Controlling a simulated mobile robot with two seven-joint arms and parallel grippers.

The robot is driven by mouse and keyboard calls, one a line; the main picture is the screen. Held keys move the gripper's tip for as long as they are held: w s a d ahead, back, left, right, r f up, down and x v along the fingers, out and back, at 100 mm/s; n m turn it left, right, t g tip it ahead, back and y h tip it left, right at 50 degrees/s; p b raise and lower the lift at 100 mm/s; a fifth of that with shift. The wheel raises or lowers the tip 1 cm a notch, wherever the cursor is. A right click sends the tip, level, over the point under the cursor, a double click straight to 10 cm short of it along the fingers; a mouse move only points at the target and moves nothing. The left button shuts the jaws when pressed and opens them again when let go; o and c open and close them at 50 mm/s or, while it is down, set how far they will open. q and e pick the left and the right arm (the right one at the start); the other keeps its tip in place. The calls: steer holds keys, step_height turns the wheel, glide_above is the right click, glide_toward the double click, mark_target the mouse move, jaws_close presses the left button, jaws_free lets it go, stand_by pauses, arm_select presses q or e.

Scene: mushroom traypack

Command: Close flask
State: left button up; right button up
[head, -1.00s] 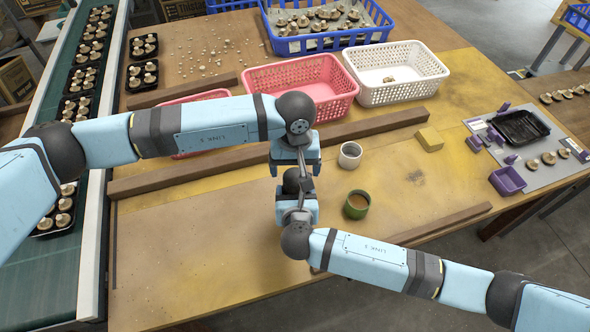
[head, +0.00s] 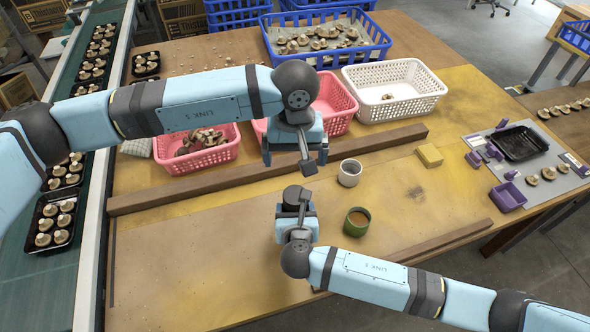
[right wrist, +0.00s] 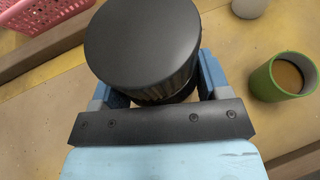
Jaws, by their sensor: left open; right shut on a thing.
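In the right wrist view the flask's wide black round top (right wrist: 142,42) with a ribbed side stands between the fingers. My left gripper (head: 307,162) is open and empty, a little above and apart from the flask in the head view, pointing down.
A pink basket (head: 225,155) holds mushrooms, and a white basket (head: 420,106) stands farther right. The front-left table is clear.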

arm_select(q)
step_height(320, 180, up, 2)
steer(key=shift+r, duration=0.1)
arm_select(e)
steer(key=o, duration=1.8)
arm_select(q)
steer(key=shift+r, duration=0.1)
arm_select(e)
steer(key=v, duration=1.3)
steer(key=shift+s, duration=0.35)
steer(key=shift+r, duration=0.1)
